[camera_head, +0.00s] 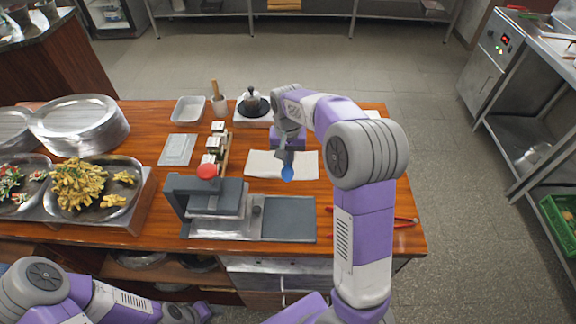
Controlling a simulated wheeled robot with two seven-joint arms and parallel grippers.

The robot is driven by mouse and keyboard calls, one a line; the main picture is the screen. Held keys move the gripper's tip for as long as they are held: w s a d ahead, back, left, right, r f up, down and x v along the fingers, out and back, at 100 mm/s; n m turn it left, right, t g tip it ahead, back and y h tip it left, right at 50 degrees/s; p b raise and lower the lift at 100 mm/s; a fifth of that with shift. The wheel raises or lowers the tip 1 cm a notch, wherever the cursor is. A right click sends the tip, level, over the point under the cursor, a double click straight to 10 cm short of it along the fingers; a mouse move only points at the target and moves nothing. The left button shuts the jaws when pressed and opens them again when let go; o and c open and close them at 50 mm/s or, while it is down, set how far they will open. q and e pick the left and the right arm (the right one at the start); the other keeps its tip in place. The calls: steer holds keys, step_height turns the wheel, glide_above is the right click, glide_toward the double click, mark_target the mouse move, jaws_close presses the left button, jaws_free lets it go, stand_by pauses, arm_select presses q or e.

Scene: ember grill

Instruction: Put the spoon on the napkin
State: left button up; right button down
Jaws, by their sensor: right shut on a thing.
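The napkin (262,164) is a flat white sheet on the wooden counter, a little right of centre. My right gripper (287,152) points down above it and is shut on the spoon. The spoon's blue end (287,174) shows below the fingers, over the napkin's lower part; the rest is hidden by the gripper. I cannot tell whether the spoon touches the napkin. My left gripper (196,312) is low at the bottom left, in front of the counter, and its fingers are too unclear to read.
A grey slicer-like machine (282,220) with a red knob stands in front of the napkin. Red tongs (404,220) lie to the right. A small rack of jars (214,150) is left of the napkin, and a pot on a burner (252,103) is behind. Food trays (130,216) fill the left.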

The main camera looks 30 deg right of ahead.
mark_target(272, 176)
steer(key=w+a+r+p, duration=0.2)
steer(key=w+a+p, duration=0.15)
steer(key=p, duration=0.25)
steer(key=shift+t+y, duration=0.3)
steer(key=f, duration=0.8)
steer(key=shift+s+a+f, duration=0.1)
steer(key=shift+a+f, duration=0.1)
steer(key=shift+f, duration=0.45)
